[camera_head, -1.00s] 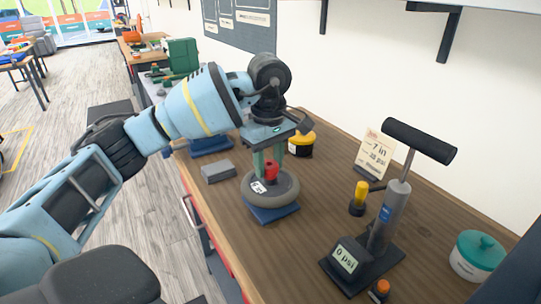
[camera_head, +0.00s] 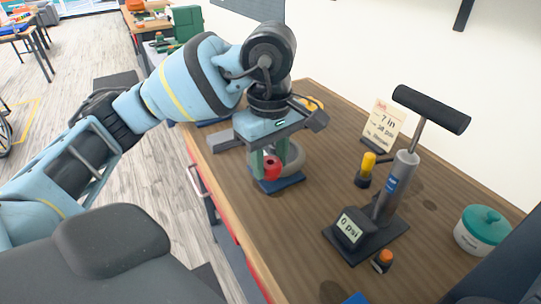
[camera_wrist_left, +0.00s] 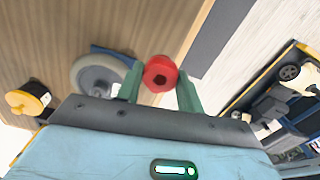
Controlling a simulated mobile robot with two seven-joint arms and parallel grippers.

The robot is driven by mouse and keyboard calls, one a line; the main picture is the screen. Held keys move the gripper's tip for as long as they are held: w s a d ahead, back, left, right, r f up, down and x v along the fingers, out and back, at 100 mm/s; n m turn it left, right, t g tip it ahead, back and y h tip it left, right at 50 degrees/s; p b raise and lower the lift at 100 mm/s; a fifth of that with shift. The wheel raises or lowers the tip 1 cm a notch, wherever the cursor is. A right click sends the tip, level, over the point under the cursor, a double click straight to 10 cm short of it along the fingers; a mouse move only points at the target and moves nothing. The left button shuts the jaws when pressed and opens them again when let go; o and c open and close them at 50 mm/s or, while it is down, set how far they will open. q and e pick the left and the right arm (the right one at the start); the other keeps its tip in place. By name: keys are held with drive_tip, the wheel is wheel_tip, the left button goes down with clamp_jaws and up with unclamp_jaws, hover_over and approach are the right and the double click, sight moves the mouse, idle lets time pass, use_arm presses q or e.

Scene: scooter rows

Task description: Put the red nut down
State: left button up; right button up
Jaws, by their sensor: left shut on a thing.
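The red nut (camera_head: 271,168) is a small round red piece with a dark hole, seen between the green fingers of my left gripper (camera_head: 269,163). The left wrist view shows the nut (camera_wrist_left: 160,74) gripped between both fingertips, its hex hole facing the camera. The gripper is shut on it and holds it above the bench, beside the grey wheel (camera_head: 295,161). The wheel rests on a blue base (camera_head: 283,185) and is partly hidden by the fingers. It also shows left of the nut in the left wrist view (camera_wrist_left: 93,70). My right gripper is not seen.
The wooden bench (camera_head: 270,235) is clear in front of the wheel. A grey block (camera_head: 227,141) lies to its left. A pump (camera_head: 385,195) reading 0 psi, a yellow-capped piece (camera_head: 367,168), a card (camera_head: 384,122) and a teal-lidded tub (camera_head: 481,231) stand to the right.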

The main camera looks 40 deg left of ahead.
use_arm(q)
drive_tip(key=s+d+f+m, duration=0.1)
drive_tip(key=f+m, duration=0.3)
drive_tip(key=s+d+f+m, duration=0.2)
drive_tip(key=f+m, duration=0.2)
drive_tip(key=m, duration=0.1)
drive_tip(key=s+d+f+m, duration=0.1)
drive_tip(key=s+f+m, duration=0.1)
drive_tip(key=f+m, duration=0.2)
drive_tip(key=shift+d+m, duration=0.3)
drive_tip(key=shift+d, duration=0.05)
drive_tip(key=shift+s+d+f+m, duration=0.3)
drive_tip(key=shift+f+m, duration=0.25)
drive_tip(key=shift+m, duration=0.25)
drive_tip(key=shift+s, duration=0.1)
